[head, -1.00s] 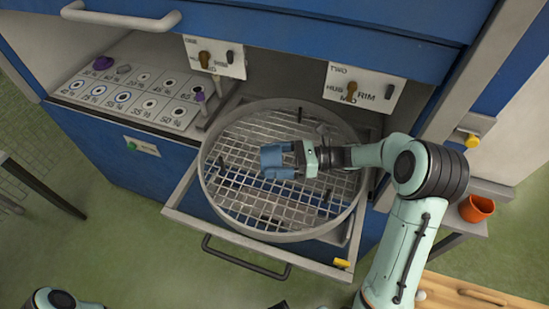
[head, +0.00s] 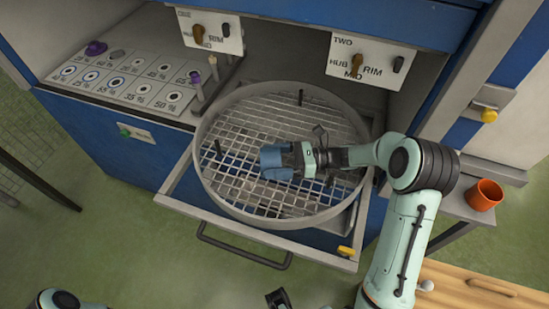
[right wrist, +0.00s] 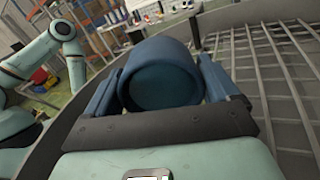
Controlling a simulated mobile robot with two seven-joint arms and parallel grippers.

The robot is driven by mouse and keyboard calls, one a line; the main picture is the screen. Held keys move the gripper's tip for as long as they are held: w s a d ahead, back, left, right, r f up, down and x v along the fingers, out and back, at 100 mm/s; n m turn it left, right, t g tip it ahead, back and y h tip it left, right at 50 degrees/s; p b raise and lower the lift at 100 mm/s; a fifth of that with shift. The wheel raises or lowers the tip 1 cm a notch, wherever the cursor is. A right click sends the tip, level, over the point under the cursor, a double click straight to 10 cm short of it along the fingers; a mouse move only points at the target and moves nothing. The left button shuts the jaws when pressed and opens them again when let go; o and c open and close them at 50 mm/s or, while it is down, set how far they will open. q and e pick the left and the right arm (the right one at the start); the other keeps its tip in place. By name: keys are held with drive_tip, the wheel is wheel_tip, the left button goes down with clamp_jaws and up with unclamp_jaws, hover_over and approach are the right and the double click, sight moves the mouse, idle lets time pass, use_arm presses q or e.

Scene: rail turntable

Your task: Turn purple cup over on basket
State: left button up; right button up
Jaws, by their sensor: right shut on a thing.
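My right gripper (head: 284,162) is shut on a dark blue cup (right wrist: 162,80), over the round wire basket (head: 212,193). No purple cup shows; the held cup looks dark blue. In the right wrist view it sits between the blue fingers, and its round end faces the camera. I cannot tell whether that end is its mouth or base, or whether the cup touches the wire. Of my left gripper (head: 278,298), only a dark part shows at the bottom edge in the head view, so its jaws cannot be judged.
Dark posts (head: 218,150) stand up in the basket. A grey panel (head: 130,75) at the left carries a purple knob-like piece (head: 96,47) and round marked spots. An orange cup (head: 485,195) stands on a side shelf at the right. A yellow latch (head: 346,252) is on the tray's front edge.

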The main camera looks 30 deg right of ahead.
drive_tip(key=shift+s+f+b, duration=0.2)
drive_tip(key=shift+f+b, duration=0.05)
drive_tip(key=shift+f, duration=0.4)
drive_tip(key=shift+s+f+b, duration=0.15)
drive_tip(key=shift+f+b, duration=0.05)
drive_tip(key=shift+f, duration=0.4)
idle(0.6)
drive_tip(key=o, duration=0.9)
drive_tip(key=shift+r, duration=0.3)
drive_tip(key=r+p, duration=0.1)
drive_tip(key=r, duration=0.9)
drive_tip(key=r+p, duration=0.2)
drive_tip(key=r, duration=0.9)
drive_tip(key=shift+w+a+r, duration=0.1)
drive_tip(key=shift+w+r, duration=0.1)
drive_tip(key=shift+r, duration=0.05)
drive_tip(key=shift+f, duration=0.1)
